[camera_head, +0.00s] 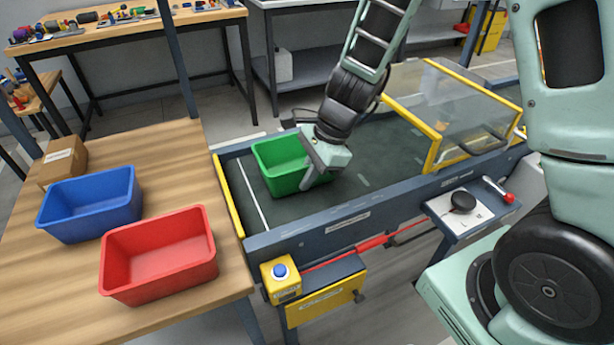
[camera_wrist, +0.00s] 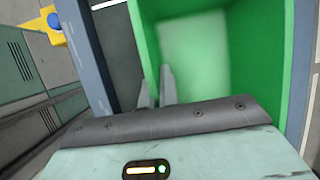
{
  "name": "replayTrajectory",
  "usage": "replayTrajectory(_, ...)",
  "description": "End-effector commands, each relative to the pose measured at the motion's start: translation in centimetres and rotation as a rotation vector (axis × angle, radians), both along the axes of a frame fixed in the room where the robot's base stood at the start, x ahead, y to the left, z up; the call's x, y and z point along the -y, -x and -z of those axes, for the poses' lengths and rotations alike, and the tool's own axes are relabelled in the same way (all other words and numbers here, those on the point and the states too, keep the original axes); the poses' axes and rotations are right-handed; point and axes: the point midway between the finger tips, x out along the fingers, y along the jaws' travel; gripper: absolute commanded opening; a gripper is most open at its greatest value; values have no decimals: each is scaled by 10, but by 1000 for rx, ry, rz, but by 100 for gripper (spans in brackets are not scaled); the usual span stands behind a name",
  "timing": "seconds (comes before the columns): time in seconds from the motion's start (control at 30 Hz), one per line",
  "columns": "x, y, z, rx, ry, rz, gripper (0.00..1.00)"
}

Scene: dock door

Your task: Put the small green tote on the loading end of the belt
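The small green tote (camera_head: 283,178) stands upright on the dark belt (camera_head: 375,150), at its left end, just right of a white line. My gripper (camera_head: 312,178) reaches down at the tote's right side. In the wrist view the green tote (camera_wrist: 215,60) fills the upper right, and it looks empty. My gripper's fingers (camera_wrist: 157,88) are close together, one on each side of the tote's wall, and appear shut on it. In the head view my gripper hides part of the tote's right wall.
A blue tote (camera_head: 90,203) and a red tote (camera_head: 160,255) stand on the wooden table (camera_head: 60,285), with a cardboard box (camera_head: 62,160) behind. A yellow-framed clear guard (camera_head: 450,110) covers the belt's right part.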

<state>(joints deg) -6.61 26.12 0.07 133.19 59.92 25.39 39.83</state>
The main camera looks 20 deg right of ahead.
Motion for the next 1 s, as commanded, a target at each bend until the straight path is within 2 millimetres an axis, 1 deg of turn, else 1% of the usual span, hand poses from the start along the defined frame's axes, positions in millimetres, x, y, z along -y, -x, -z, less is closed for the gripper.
replayTrajectory(0.13, 0, 0, 5, 0, 0, 0, 0)
replayTrajectory(0.2, 0, 0, 3, 0, 0, 0, 22)
replayTrajectory(0.23, 0, 0, 3, 0, 0, 0, 24)
replayTrajectory(0.47, 0, 0, 3, 0, 0, 0, 24)
replayTrajectory(0.57, 0, 0, -1, 0, 0, 0, 24)
replayTrajectory(0.67, 3, 0, -11, 3, -1, -1, 24)
replayTrajectory(1.0, 30, 5, -77, 5, 0, 1, 24)
